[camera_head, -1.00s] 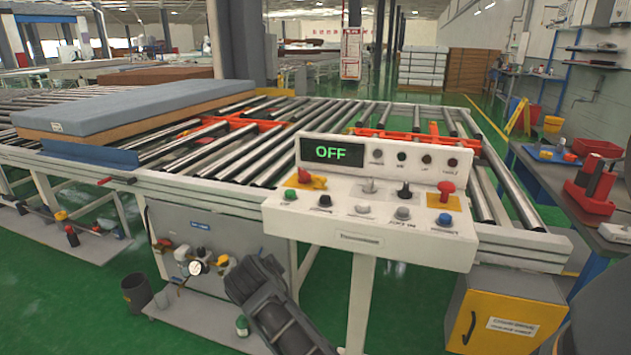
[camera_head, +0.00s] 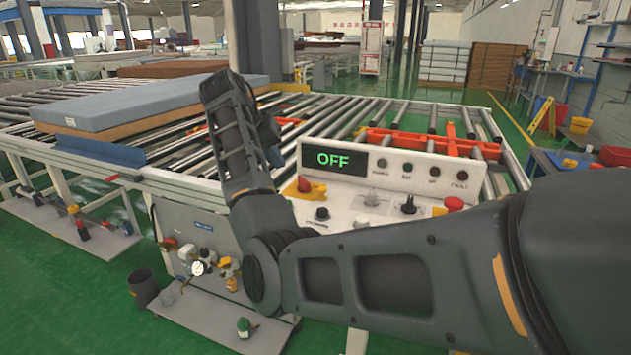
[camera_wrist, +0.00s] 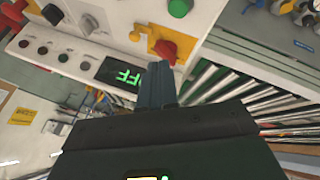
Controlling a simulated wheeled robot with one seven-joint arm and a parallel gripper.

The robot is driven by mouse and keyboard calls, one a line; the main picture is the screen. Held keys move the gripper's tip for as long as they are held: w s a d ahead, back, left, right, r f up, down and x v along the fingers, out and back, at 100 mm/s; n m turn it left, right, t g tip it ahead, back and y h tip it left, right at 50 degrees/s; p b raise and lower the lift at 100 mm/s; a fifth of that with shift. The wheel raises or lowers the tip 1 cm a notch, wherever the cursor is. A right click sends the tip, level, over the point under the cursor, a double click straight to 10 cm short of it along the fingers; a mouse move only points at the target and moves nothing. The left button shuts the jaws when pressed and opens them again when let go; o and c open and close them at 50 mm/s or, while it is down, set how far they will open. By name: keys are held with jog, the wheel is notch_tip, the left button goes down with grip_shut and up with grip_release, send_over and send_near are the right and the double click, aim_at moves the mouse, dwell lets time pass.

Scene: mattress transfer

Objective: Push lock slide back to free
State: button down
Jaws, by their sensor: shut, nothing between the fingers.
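The white control panel (camera_head: 345,205) stands in front of the roller table, its display (camera_head: 340,159) reading OFF. A yellow piece (camera_head: 316,190) with a red knob (camera_head: 304,184) sits at its upper left; I cannot tell for sure that this is the lock slide. In the wrist view, upside down, the red knob (camera_wrist: 166,50) and yellow piece (camera_wrist: 183,44) lie just beyond the tips of my gripper (camera_wrist: 157,70). The gripper is shut and empty, near the display; contact with the knob cannot be told. In the head view my arm hides the panel's lower front and the gripper is not clearly visible.
A red button (camera_head: 453,203) and black knobs (camera_head: 409,205) stand on the panel's right. A green button (camera_wrist: 180,8) is close by in the wrist view. A blue-grey mattress (camera_head: 150,100) lies on the rollers at left. A red handle (camera_head: 113,177) sits on the table's front edge.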

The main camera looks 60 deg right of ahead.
jog(key=shift+d+f, duration=0.1)
jog(key=p, duration=0.1)
send_near(319, 195)
jog(key=w+f, duration=0.2)
jog(key=shift+w+f, duration=0.15)
jog(key=shift+w, duration=0.1)
jog(key=shift+s+d+f+p, duration=0.2)
jog(key=shift+s+d+p, duration=0.2)
jog(key=shift+s, duration=0.2)
jog(key=shift+s+d+f+p, duration=0.25)
jog(key=shift+s+d+p, duration=0.15)
jog(key=shift+s, duration=0.25)
jog(key=shift+s+d+f, duration=0.15)
jog(key=shift+s+d, duration=0.1)
jog(key=shift+s, duration=0.15)
jog(key=shift+d, duration=0.15)
